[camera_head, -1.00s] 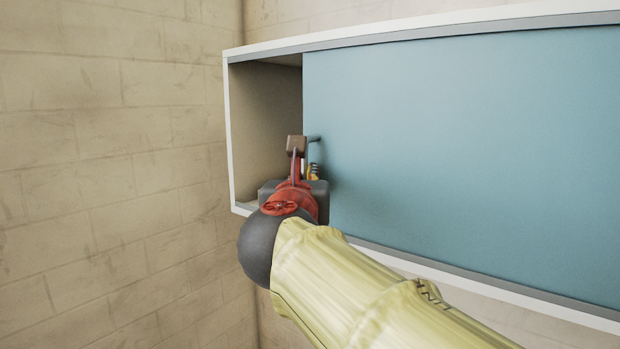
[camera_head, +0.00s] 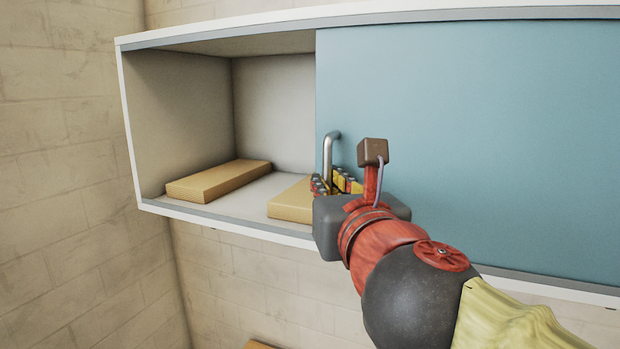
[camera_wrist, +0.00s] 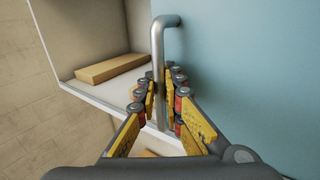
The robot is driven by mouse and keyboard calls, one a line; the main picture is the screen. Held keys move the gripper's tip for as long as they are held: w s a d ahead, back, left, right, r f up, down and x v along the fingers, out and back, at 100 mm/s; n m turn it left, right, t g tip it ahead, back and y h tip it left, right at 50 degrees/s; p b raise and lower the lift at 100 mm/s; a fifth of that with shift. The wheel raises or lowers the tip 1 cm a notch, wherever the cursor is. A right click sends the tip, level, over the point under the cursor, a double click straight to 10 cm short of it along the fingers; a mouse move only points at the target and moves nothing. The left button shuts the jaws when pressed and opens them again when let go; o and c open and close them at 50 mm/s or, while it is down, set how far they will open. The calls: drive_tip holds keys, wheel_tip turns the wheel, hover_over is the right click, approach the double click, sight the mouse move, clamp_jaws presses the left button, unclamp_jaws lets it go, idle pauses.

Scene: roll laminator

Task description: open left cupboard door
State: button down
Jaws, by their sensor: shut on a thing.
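The left cupboard door (camera_head: 440,110) is a flat blue sliding panel in a white wall cupboard (camera_head: 230,232). Its left edge stands well in from the cupboard's left wall, so the left part is open. A grey bar handle (camera_head: 328,155) stands upright near that edge, and it also shows in the wrist view (camera_wrist: 158,60). My gripper (camera_head: 335,188) is at the handle's lower part. In the wrist view its yellow and red fingers (camera_wrist: 160,100) lie on both sides of the bar, shut on it. The handle's lower end is partly hidden by the fingers.
Two flat tan boxes lie on the cupboard floor: one at the left (camera_head: 220,180), one by the door edge (camera_head: 291,201), partly behind my gripper. A brick wall (camera_head: 60,200) is at the left. A tan thing (camera_head: 258,345) shows at the bottom edge.

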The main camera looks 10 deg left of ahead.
idle(0.3)
drive_tip(key=c, duration=2.2)
unclamp_jaws()
drive_tip(key=v, duration=1.2)
